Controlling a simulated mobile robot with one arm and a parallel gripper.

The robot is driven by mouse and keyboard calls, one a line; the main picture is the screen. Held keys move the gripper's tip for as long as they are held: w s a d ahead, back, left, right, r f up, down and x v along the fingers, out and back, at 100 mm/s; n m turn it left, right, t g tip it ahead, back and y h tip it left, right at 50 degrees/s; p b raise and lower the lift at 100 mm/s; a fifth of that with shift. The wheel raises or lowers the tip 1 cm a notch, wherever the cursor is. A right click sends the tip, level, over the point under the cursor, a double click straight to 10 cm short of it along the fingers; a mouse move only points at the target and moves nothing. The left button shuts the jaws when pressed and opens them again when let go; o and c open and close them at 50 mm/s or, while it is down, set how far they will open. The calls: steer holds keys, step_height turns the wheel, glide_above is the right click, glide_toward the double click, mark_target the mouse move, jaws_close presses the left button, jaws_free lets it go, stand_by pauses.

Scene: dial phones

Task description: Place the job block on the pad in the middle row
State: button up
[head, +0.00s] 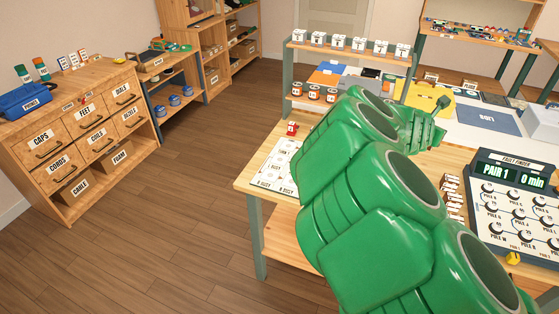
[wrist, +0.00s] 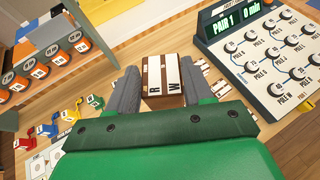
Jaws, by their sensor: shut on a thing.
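My gripper (wrist: 160,92) shows in the wrist view with a dark finger on each side of a brown wooden block (wrist: 174,67) with white strips lettered R and W. It is shut on this block. I cannot tell whether it is the job block. A card with printed pads (head: 283,160) lies at the table's left front corner in the head view; one label reads BUSY. Part of the card (wrist: 40,163) shows at the lower left of the wrist view. A small red piece (head: 292,128) stands by its far edge. My green arm hides the card's right part and my fingers in the head view.
A fault finder (head: 519,195) with knobs and a screen reading PAIR 1 stands at the right. Small wooden labelled pieces (head: 453,198) stand beside it. Orange round pieces (head: 314,93) line a rack behind the card. Small coloured pieces (wrist: 70,116) stand by the card.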

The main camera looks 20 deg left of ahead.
steer(key=shift+s+a+f+n+t+y, duration=0.15)
steer(key=shift+a+n+y, duration=0.2)
steer(key=shift+n, duration=0.05)
steer(key=shift+s+a+f+n+t+y, duration=0.1)
steer(key=shift+a+n+t+y, duration=0.05)
steer(key=shift+a+n+y, duration=0.2)
steer(key=s+a+f+n+g+y, duration=0.35)
steer(key=a+n+y, duration=0.2)
steer(key=a, duration=0.65)
steer(key=s+a+f+n+g+y, duration=0.2)
steer(key=s+a+n+y, duration=0.3)
steer(key=a, duration=0.8)
steer(key=s+a+f+n+g+y, duration=0.25)
steer(key=a+n+y, duration=0.4)
steer(key=a, duration=0.55)
steer(key=shift+n+h, duration=0.25)
steer(key=shift+h, duration=0.15)
steer(key=shift+w+a+f, duration=1.25)
steer(key=shift+w+f, duration=0.45)
steer(key=shift+w, duration=0.3)
steer(key=shift+w+a+f, duration=1.2)
steer(key=shift+w+f, duration=0.45)
steer(key=shift+w, duration=0.35)
steer(key=shift+w+a+f, duration=1.25)
steer(key=shift+w+f, duration=0.45)
steer(key=shift+w, duration=0.3)
steer(key=shift+w+f, duration=0.1)
steer(key=shift+f, duration=1.5)
